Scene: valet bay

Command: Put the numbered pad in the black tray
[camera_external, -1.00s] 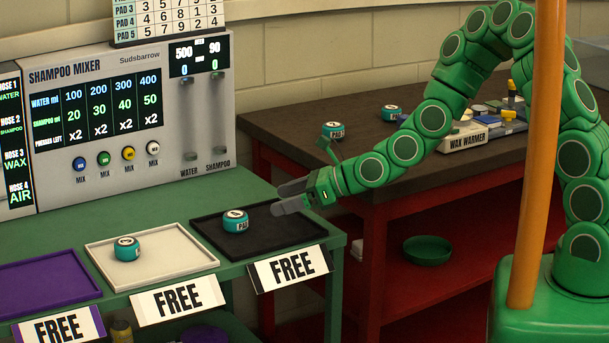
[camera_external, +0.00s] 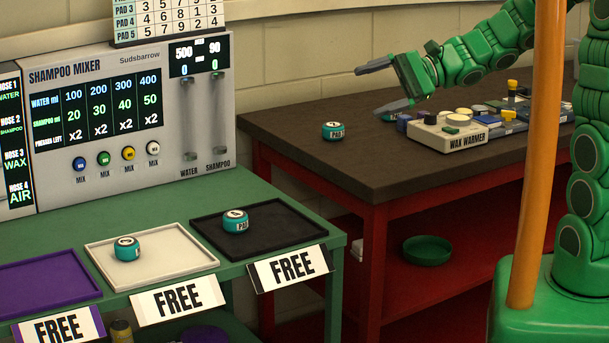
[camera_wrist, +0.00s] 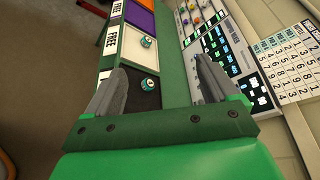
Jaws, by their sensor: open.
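A teal numbered pad (camera_external: 235,221) with a white top sits in the black tray (camera_external: 285,228), towards its left side. It also shows in the wrist view (camera_wrist: 149,85), between my fingers but well beyond them. A second teal pad (camera_external: 127,248) sits in the white tray (camera_external: 180,262), and a third (camera_external: 333,130) stands on the dark-topped table. My gripper (camera_external: 385,88) is open and empty, raised above the back of the dark-topped table. In the wrist view both fingers (camera_wrist: 160,95) are spread apart with nothing between them. The numbers on the pads are too small to read surely.
A purple tray (camera_external: 45,285) lies left of the white one; signs reading FREE hang before the trays. The shampoo mixer (camera_external: 130,120) stands behind. A wax warmer (camera_external: 450,138) and small items crowd the dark table's right. An orange post (camera_external: 535,150) stands in front of my arm.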

